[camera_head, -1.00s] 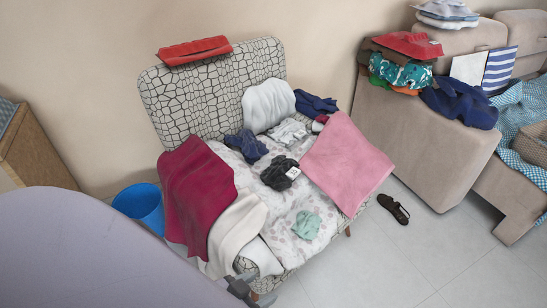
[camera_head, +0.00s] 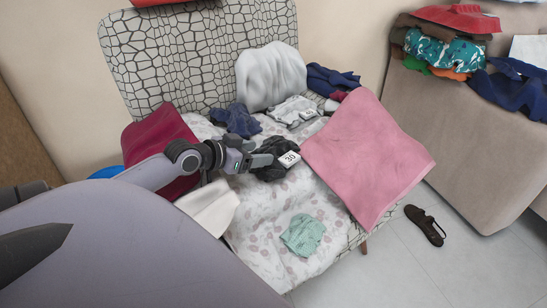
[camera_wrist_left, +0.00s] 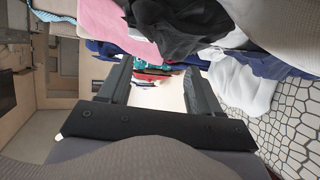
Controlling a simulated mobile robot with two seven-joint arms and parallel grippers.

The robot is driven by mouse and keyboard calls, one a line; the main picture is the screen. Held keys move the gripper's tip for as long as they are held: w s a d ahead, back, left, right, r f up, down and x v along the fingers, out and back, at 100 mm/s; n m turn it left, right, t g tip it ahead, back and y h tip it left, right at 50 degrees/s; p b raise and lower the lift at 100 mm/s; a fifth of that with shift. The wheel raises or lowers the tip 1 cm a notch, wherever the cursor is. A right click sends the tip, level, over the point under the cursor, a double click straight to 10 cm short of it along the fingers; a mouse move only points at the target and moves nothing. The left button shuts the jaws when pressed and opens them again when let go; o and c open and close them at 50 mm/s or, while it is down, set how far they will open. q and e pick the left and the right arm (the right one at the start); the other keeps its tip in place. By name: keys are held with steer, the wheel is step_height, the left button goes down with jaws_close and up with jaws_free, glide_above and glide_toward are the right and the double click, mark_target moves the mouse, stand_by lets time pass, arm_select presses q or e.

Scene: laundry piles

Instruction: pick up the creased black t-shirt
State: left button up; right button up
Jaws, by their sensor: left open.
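The creased black t-shirt (camera_head: 275,146) lies bunched on the patterned chair seat, with a white numbered patch on its right side. My left gripper (camera_head: 262,161) reaches in from the left and is at the shirt's left edge, hiding part of it. In the left wrist view the black t-shirt (camera_wrist_left: 175,28) is at the top, beyond the fingertips. The jaws of the left gripper (camera_wrist_left: 158,68) are open, with no cloth seen between them. I cannot tell whether a finger touches the shirt. My right gripper is not in view.
A pink cloth (camera_head: 365,155) lies right of the shirt, and a navy cloth (camera_head: 236,119) lies behind it. A dark red cloth (camera_head: 150,135) and a cream cloth (camera_head: 212,208) lie near my left arm. A mint cloth (camera_head: 303,234) is in front. A brown sandal (camera_head: 425,225) is on the floor.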

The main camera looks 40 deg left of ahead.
mark_target(269, 147)
arm_select(q)
steer(key=shift+w+a+r+b, duration=0.25)
steer(key=shift+w+a+b, duration=0.25)
steer(key=shift+w+a, duration=0.25)
steer(key=shift+w+a+r, duration=0.1)
steer(key=shift+w, duration=0.3)
steer(key=shift+w+f+b, duration=0.3)
steer(key=shift+w+b, duration=0.15)
steer(key=shift+w, duration=0.15)
steer(key=w+f+b, duration=0.2)
steer(key=shift+w+d+f, duration=0.2)
steer(key=shift+w+d, duration=0.1)
steer(key=shift+x, duration=0.9)
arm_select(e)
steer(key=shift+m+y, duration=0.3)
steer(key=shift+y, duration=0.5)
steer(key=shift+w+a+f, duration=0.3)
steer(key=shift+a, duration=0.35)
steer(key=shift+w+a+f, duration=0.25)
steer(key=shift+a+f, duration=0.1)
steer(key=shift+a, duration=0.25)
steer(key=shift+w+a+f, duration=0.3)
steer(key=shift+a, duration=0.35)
arm_select(q)
steer(key=shift+w+r, duration=0.1)
steer(key=shift+r, duration=0.05)
steer(key=c, duration=1.1)
